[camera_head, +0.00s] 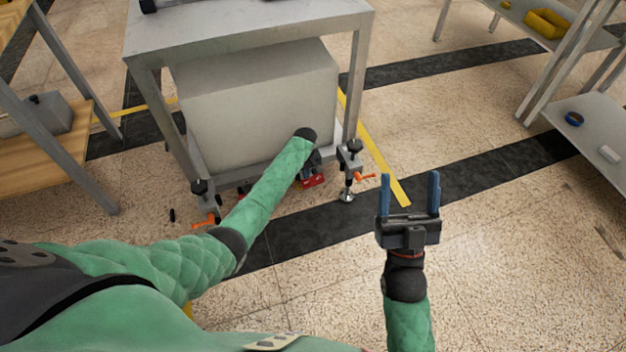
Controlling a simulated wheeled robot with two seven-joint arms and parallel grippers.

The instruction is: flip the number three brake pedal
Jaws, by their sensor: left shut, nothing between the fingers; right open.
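A grey wheeled table (250,35) stands ahead, with an orange brake pedal (206,219) at its near left caster and another orange pedal (366,177) at its near right caster. I see no numbers on them, so I cannot tell which is number three. My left gripper (312,172) is at the table's lower front edge, between the two casters, with nothing held. It is mostly hidden by my wrist, and a red part (313,181) shows beside it. My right gripper (408,190) is open and empty, fingers pointing away, right of the right caster.
A large pale box (258,100) fills the table's lower shelf. A wooden-shelved rack (60,150) stands left. A grey shelf (595,130) at right holds a blue ring (574,119). The floor around my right gripper is clear.

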